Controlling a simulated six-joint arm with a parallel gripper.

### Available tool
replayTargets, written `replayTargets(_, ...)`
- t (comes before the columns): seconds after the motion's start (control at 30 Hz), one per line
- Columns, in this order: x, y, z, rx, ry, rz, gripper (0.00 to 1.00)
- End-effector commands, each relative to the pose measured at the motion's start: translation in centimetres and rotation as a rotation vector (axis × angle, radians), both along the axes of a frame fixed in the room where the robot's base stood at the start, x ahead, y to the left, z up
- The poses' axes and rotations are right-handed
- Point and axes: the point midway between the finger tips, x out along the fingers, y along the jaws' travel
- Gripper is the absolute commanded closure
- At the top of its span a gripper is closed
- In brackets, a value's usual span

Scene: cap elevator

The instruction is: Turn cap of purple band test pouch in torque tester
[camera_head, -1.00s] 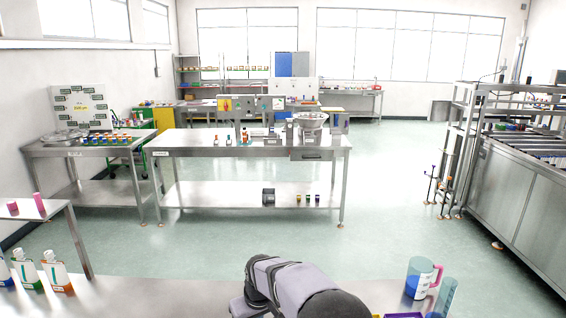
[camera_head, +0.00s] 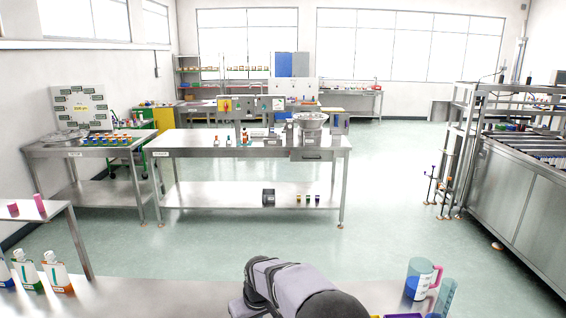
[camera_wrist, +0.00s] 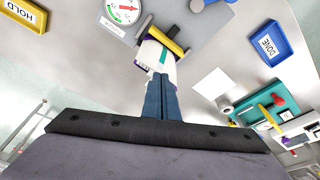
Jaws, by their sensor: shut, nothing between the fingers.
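In the wrist view a white pouch (camera_wrist: 151,54) with a dark purple edge sits at the torque tester, by a yellow-and-black clamp (camera_wrist: 173,42). The tester's round dial (camera_wrist: 122,10) with a red and green scale shows above it to the left. My gripper (camera_wrist: 161,76) has its blue fingers together with nothing between them. The fingertips overlap the lower part of the pouch in the picture; I cannot tell whether they touch it. The cap cannot be made out. My gripper does not show in the head view.
A yellow HOLD tray (camera_wrist: 24,14) lies at upper left and a blue DONE tray (camera_wrist: 269,44) at right in the wrist view. A teal holder (camera_wrist: 268,112) with tools is lower right. The head view shows pouches (camera_head: 57,273) at left and a blue-filled jug (camera_head: 417,281) at right.

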Motion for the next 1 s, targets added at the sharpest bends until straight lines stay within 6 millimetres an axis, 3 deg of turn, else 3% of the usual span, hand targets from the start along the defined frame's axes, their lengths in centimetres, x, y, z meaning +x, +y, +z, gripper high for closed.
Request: replayTargets(1.0,-0.65,-0.10,0.01,0.000,0.000,0.000,1.00)
